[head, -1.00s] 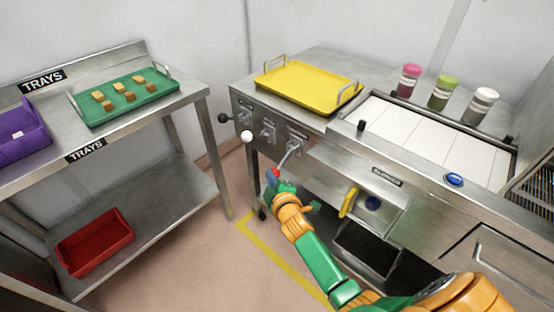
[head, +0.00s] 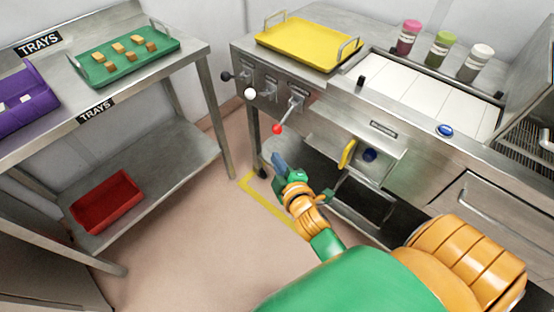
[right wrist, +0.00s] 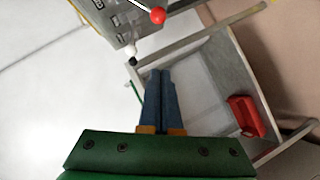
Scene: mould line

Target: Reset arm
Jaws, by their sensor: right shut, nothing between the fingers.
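My right gripper (head: 279,161) is in the middle of the head view, in front of the steel machine and below its levers. Its blue fingers are together and empty in the right wrist view (right wrist: 161,75). It is apart from the red-knobbed lever (head: 278,128), which points down and out from the machine front and also shows in the right wrist view (right wrist: 157,15). My left gripper is in neither view.
A white-knobbed lever (head: 250,93) and a black-knobbed lever (head: 227,76) sit left of the red one. A yellow tray (head: 308,46) lies on the machine. A yellow handle (head: 348,153) juts out at right. The tray shelf (head: 165,150) stands left, with open floor between.

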